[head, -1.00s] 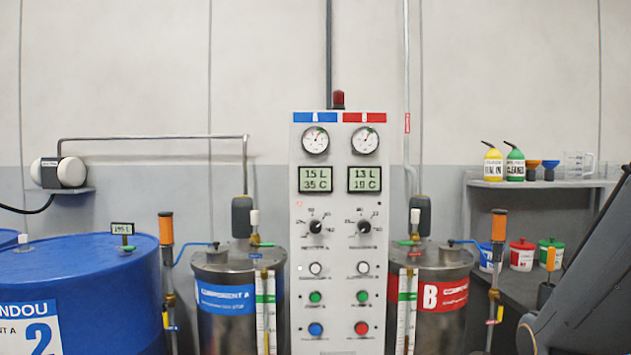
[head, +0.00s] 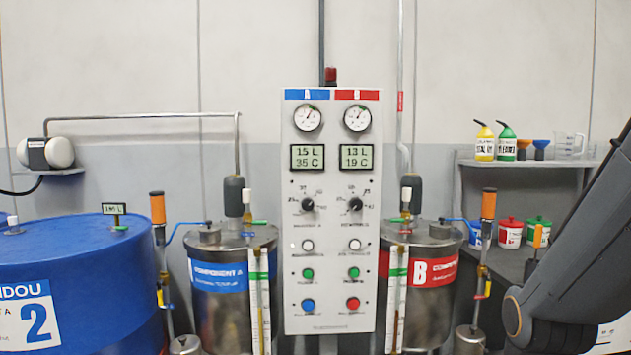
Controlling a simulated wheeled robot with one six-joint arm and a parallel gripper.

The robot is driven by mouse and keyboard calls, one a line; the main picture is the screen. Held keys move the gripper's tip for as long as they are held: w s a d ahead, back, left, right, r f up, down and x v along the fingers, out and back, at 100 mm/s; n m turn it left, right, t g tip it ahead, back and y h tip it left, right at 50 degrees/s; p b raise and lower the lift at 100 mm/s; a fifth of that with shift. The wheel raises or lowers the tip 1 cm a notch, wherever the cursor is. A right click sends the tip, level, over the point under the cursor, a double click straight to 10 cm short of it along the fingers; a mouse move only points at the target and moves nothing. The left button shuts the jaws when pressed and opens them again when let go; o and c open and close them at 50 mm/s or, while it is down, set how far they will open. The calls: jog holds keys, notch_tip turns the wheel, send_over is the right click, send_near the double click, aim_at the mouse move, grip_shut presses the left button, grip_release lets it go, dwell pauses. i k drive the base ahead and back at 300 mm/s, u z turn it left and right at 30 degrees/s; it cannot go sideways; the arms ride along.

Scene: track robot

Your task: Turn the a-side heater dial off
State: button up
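The white control panel (head: 331,235) stands in the middle of the head view, with a blue A strip and a red B strip on top. The A-side heater dial (head: 308,204) is a black knob in the left column. Its pointer seems turned up and to the right, but the scale is too small to read. The A display (head: 307,157) above it reads 15 L and 35 C. The matching B dial (head: 355,204) sits to its right, under a display (head: 359,157) reading 13 L and 19 C. My gripper is out of view; only part of my arm shows at right.
Steel tank A (head: 222,305) and steel tank B (head: 430,312) flank the panel, each with a sight gauge. A blue drum (head: 85,255) fills the left. A shelf (head: 525,163) with bottles and a bench with small pots are at right. Buttons sit below the dials.

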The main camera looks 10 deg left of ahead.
aim_at(308, 204)
jog(key=k, duration=1.25)
jog(key=u, duration=0.9)
jog(key=i, duration=1.3)
jog(key=z, duration=0.45)
